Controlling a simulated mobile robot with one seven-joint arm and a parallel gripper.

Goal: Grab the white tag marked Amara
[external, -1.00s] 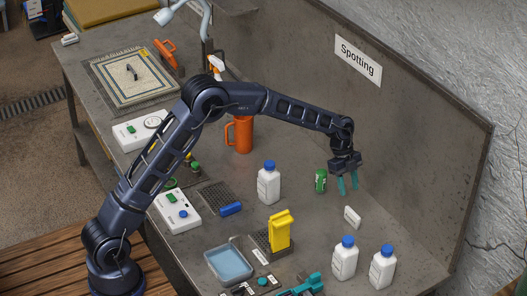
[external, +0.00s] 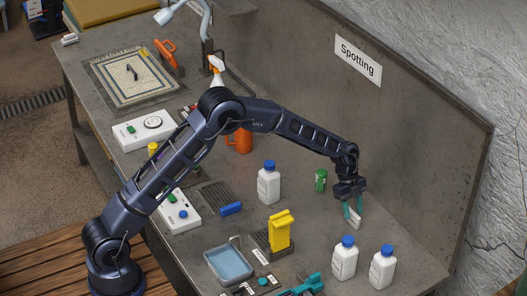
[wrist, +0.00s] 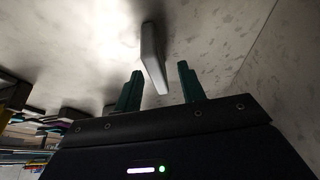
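A small white tag (external: 354,221) stands on the grey bench, near the back panel. No lettering on it can be read. In the wrist view the tag (wrist: 153,55) shows as a pale upright slab, with its near end between the fingertips or just beyond them. My gripper (external: 352,210) points down at the tag, its teal fingers around its upper part in the external view. In the wrist view my gripper (wrist: 158,76) is open, with gaps between the tag and both fingers.
A green can (external: 320,180) stands behind and left of the gripper. Two white bottles with blue caps (external: 344,259) (external: 382,268) stand in front, and another bottle (external: 268,185) stands to the left. The back panel (external: 420,150) rises at the right.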

